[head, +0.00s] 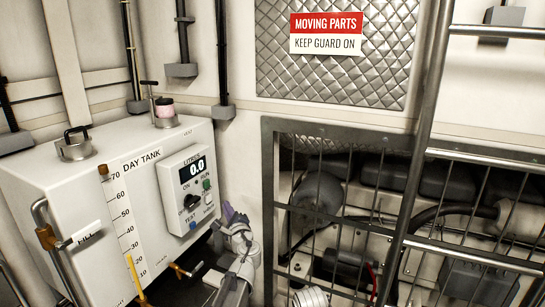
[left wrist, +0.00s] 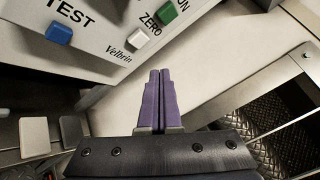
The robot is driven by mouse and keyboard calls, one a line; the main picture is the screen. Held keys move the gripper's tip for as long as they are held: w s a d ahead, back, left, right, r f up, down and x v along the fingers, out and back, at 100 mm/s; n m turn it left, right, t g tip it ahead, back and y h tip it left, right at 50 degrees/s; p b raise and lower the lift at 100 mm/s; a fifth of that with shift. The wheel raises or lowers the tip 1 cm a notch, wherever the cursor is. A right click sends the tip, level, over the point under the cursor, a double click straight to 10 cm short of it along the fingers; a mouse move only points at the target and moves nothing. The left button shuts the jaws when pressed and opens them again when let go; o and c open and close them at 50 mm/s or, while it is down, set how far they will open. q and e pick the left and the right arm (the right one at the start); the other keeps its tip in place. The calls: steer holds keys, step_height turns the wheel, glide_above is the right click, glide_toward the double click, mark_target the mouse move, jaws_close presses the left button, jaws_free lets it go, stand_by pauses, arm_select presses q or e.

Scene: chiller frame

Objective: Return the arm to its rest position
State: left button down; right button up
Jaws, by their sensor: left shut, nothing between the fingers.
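My left gripper (head: 229,212) has purple fingers and is just right of the lower part of the day tank's control panel. The left wrist view shows its two fingers (left wrist: 160,75) pressed together with nothing between them. They point toward the panel's underside and a pale wall. My left arm (head: 239,262) comes up from the bottom of the head view. I cannot tell whether the fingertips touch anything. My right gripper is not in view.
The white day tank (head: 160,200) stands at the left, with a control panel (head: 188,180) reading 0.0. A barred guard (head: 267,200) covers machinery to the right. A metal rail (head: 418,160) crosses in front of it. The left wrist view shows a blue button (left wrist: 59,33) and a white button (left wrist: 137,38).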

arm_select(q)
steer(key=s+d+n+g+h+p, duration=0.2)
steer(key=s+d+n+g+p, duration=0.3)
steer(key=s, duration=0.6)
steer(key=s+d+r+n+g+h+p, duration=0.1)
steer(key=s+d+n+g+h+p, duration=0.2)
steer(key=s+p, duration=0.6)
steer(key=s+d+n+g+h+p, duration=0.2)
steer(key=s+d+n+g+p, duration=0.5)
steer(key=s, duration=0.6)
steer(key=shift+d+r+g+p, duration=0.3)
steer(key=shift+d+g+p, duration=0.05)
steer(key=shift+g+p, duration=0.25)
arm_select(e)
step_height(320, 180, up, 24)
